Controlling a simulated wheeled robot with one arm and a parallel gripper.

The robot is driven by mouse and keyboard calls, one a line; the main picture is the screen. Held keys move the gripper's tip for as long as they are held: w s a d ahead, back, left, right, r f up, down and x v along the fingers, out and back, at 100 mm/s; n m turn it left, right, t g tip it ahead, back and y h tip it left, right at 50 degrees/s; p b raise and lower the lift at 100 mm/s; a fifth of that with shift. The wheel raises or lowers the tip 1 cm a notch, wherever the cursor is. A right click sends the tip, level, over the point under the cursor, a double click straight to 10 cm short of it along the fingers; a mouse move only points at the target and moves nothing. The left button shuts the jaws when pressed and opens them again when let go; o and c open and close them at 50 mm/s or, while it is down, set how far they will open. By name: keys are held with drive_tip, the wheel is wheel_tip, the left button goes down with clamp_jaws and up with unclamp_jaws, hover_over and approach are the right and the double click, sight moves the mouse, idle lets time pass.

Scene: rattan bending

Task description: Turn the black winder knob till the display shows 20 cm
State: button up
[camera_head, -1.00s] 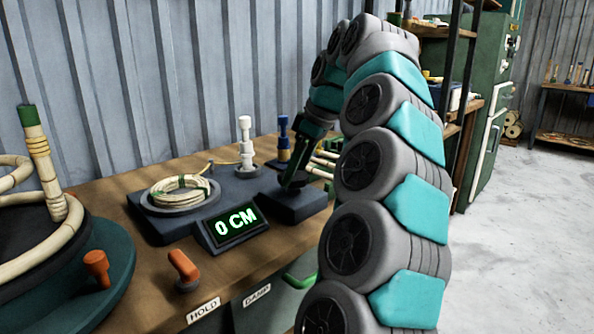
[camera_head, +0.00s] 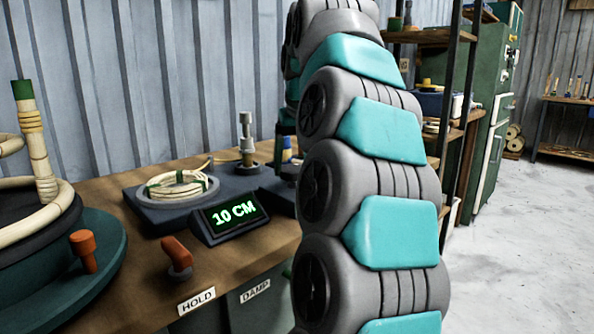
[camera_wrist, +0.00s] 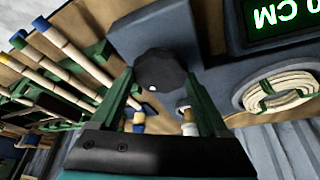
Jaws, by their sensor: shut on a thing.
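The black winder knob (camera_wrist: 160,70) sits on the grey winder base (camera_wrist: 130,28) in the wrist view, with a small pale dot on its rim. My gripper (camera_wrist: 161,80) has its two green fingers on either side of the knob and is shut on it. In the head view, my arm hides the knob and gripper. The display (camera_head: 234,214) reads 10 CM in green; it shows upside down and partly cut off in the wrist view (camera_wrist: 280,15). A coil of pale rattan (camera_head: 178,185) lies on the base left of the display.
A post (camera_head: 246,140) stands behind the coil. An orange-handled lever (camera_head: 176,254) and a round green bending stand (camera_head: 105,270) with a rattan hoop are at the left. In the wrist view, several rattan poles (camera_wrist: 62,45) lie in a rack beside the base.

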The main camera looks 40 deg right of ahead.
drive_tip(key=m+h+b, duration=0.1)
drive_tip(key=m, duration=0.2)
drive_tip(key=shift+w+a+m+g, duration=0.1)
drive_tip(key=shift+w+m+g, duration=0.05)
drive_tip(key=shift+m+g, duration=0.25)
drive_tip(key=m+g, duration=0.1)
drive_tip(key=m, duration=0.1)
drive_tip(key=shift+a+m+h, duration=0.1)
drive_tip(key=shift+m+h, duration=0.2)
drive_tip(key=shift+h, duration=0.1)
drive_tip(key=m, duration=0.1)
drive_tip(key=m+p, duration=0.1)
drive_tip(key=shift+w+r+m+g+h+p, duration=0.1)
drive_tip(key=shift+r+m+g+h+p, duration=0.05)
drive_tip(key=shift+m+g+h+p, duration=0.2)
drive_tip(key=shift+w+m+g+p, duration=0.1)
drive_tip(key=shift+m+g+p, duration=0.35)
drive_tip(key=shift+m+p, duration=0.5)
drive_tip(key=shift+m, duration=0.4)
drive_tip(key=o, duration=1.2)
drive_tip(key=shift+o, duration=0.2)
